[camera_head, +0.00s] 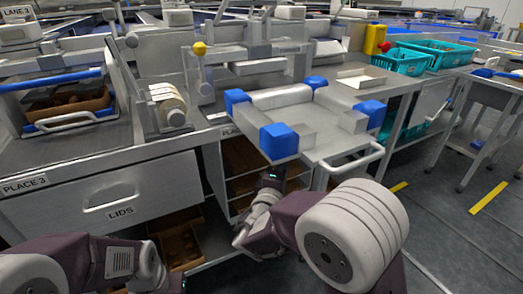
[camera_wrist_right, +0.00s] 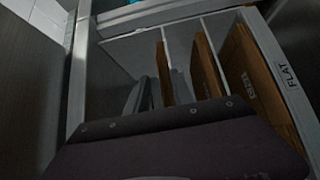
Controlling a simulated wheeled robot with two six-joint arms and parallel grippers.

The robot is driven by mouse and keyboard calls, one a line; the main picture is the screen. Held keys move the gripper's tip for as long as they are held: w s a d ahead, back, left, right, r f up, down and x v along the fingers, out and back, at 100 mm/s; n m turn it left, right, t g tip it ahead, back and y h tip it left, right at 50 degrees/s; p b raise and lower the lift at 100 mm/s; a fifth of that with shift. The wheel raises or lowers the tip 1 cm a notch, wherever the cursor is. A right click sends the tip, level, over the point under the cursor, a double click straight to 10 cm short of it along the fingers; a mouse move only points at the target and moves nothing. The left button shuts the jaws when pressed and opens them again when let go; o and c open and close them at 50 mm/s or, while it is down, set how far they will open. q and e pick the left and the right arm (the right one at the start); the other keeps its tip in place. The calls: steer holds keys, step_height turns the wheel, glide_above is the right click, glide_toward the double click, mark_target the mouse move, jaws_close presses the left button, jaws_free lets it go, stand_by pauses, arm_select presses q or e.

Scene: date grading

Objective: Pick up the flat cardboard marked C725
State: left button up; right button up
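Flat brown cardboard pieces stand on edge in a divided rack in the right wrist view. Another piece (camera_wrist_right: 207,62) stands to the right in a middle slot. A wider one (camera_wrist_right: 252,80) at the far right carries dark print that I cannot read. The left gripper's fingers do not show; only my left arm is in view.
The rack's rim bears the label FLAT (camera_wrist_right: 287,76), and thin dividers (camera_wrist_right: 180,45) split it. Above the shelf is a tray with blue corner blocks (camera_head: 280,141). A drawer marked LIDS (camera_head: 110,200) is to the left. Teal baskets (camera_head: 405,62) stand at the back right.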

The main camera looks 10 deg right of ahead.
steer(key=shift+w+d, duration=0.3)
steer(key=shift+w, duration=0.25)
jaws_close()
stand_by(1.0)
